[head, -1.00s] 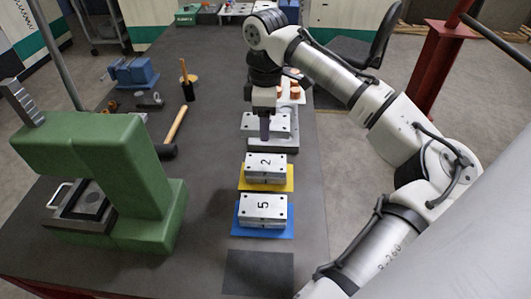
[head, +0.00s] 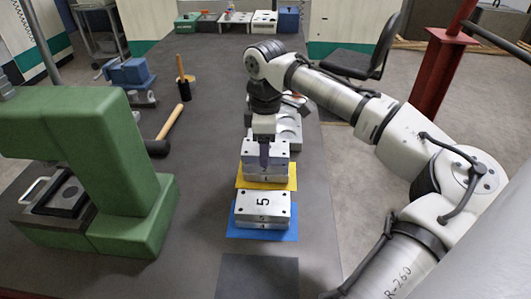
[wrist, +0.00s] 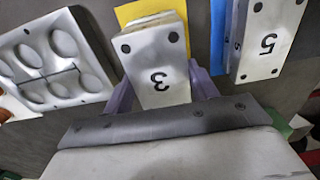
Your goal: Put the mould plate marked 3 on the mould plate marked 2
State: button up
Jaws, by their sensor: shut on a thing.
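The mould plate marked 3 (wrist: 158,65) is a pale metal block with dark corner holes, held between the two fingers of my gripper (wrist: 162,92) in the wrist view. In the head view my gripper (head: 264,158) holds this plate (head: 279,147) over the pale block on the yellow mat (head: 285,184). That block, the mould plate marked 2 (head: 267,177), is mostly covered, and its number is hidden. I cannot tell whether the two plates touch.
The mould plate marked 5 (head: 262,205) sits on the blue mat (head: 240,233) just in front. A dark grey square (head: 258,277) lies bare nearer me. A green press (head: 125,200) stands left, with a hammer (head: 172,125) behind it. A cavity plate (wrist: 55,60) lies beyond the yellow mat.

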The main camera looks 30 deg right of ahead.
dwell(0.3)
jog(key=o, duration=1.4)
jog(key=shift+f, duration=0.1)
jog(key=shift+c, duration=0.2)
notch_tip(320, 180, up, 12)
jog(key=shift+b, duration=0.45)
